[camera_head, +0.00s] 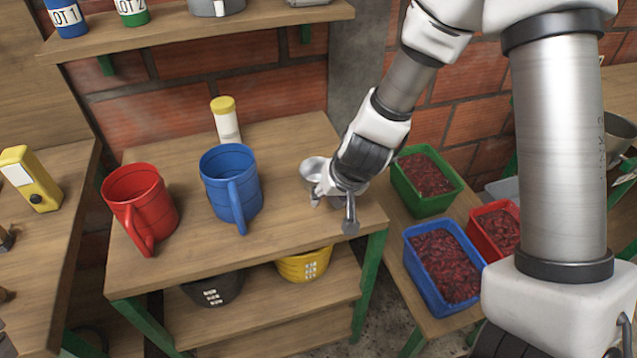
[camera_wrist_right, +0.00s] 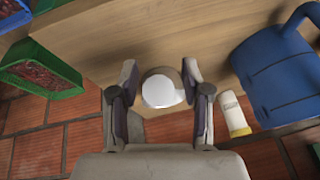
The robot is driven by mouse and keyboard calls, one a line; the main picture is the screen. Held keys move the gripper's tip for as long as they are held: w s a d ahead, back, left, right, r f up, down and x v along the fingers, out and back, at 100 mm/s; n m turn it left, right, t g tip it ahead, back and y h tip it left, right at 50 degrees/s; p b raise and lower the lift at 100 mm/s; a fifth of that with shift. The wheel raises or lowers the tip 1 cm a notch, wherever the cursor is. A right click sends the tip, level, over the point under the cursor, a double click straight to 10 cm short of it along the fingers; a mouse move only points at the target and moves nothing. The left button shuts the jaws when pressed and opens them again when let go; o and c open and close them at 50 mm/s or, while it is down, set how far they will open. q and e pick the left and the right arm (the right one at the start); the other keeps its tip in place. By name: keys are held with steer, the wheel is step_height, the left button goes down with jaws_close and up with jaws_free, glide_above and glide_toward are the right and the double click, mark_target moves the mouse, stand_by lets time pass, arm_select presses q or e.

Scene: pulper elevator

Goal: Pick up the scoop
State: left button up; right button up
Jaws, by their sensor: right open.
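A pale metal round vessel, apparently the scoop (camera_head: 313,168), is on the right part of the wooden table, partly hidden behind my right gripper. My right gripper (camera_head: 332,197) is low over the table's right end, beside it. A thin grey piece with a rounded end hangs by the gripper; I cannot tell whether it is the scoop's handle. In the right wrist view, my right gripper (camera_wrist_right: 160,68) is open, its fingers on either side of a whitish round scoop (camera_wrist_right: 162,90). I cannot tell whether they touch it. My left gripper is not in view.
A blue mug (camera_head: 230,185), a red mug (camera_head: 140,208) and a yellow-capped white bottle (camera_head: 226,120) stand left of the gripper. Green (camera_head: 433,207), blue (camera_head: 463,312) and red (camera_head: 513,204) crates of berries stand to the right. A shelf (camera_head: 190,37) runs above the table.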

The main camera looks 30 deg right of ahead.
steer(key=shift+d, duration=0.1)
jaws_close()
